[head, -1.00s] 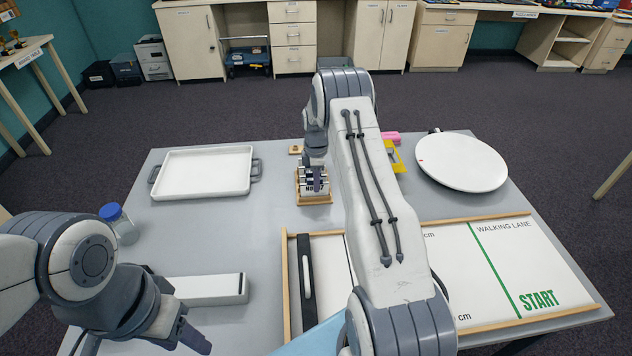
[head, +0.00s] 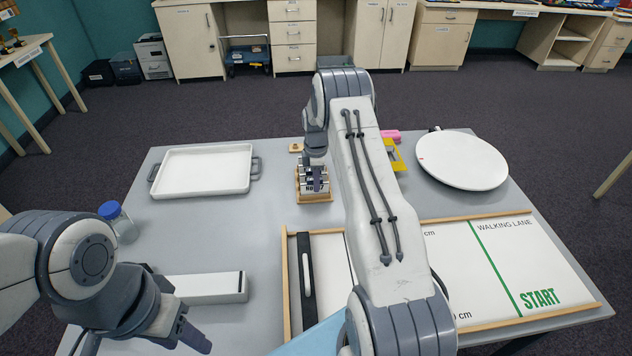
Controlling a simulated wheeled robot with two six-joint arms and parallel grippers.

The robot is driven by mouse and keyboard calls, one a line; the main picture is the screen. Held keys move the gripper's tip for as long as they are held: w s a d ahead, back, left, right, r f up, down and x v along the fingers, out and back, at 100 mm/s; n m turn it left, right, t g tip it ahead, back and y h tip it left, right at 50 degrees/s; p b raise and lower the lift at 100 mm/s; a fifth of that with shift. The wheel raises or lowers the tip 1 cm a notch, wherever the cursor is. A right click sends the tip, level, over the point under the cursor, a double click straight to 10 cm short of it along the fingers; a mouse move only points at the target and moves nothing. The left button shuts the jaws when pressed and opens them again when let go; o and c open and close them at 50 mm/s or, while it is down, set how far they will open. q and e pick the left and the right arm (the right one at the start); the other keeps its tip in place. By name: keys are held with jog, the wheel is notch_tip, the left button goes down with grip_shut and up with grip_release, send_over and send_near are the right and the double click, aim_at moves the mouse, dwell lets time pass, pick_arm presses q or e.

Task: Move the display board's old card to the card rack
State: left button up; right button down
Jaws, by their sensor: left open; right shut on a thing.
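The card rack (head: 314,198), a small wooden block with upright white cards marked in black, stands at the middle of the table. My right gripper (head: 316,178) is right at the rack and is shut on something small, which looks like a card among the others. The fingers and arm partly hide it, so I cannot tell whether it is seated in a slot. My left gripper (head: 190,338) is open and low at the front left, away from the rack. I cannot make out the display board for sure.
A white tray (head: 203,172) lies back left, with a blue-lidded jar (head: 118,220) and a white box (head: 208,288) nearer. A framed walking lane board (head: 500,265) lies right, partly behind my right arm. A round white plate (head: 462,160) is back right. Table left of the rack is clear.

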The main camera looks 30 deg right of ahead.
jog(key=c, duration=0.8)
grip_release()
jog(key=shift+o, duration=0.2)
jog(key=shift+r, duration=0.1)
jog(key=shift+r+p, duration=2.5)
jog(key=shift+r, duration=1.15)
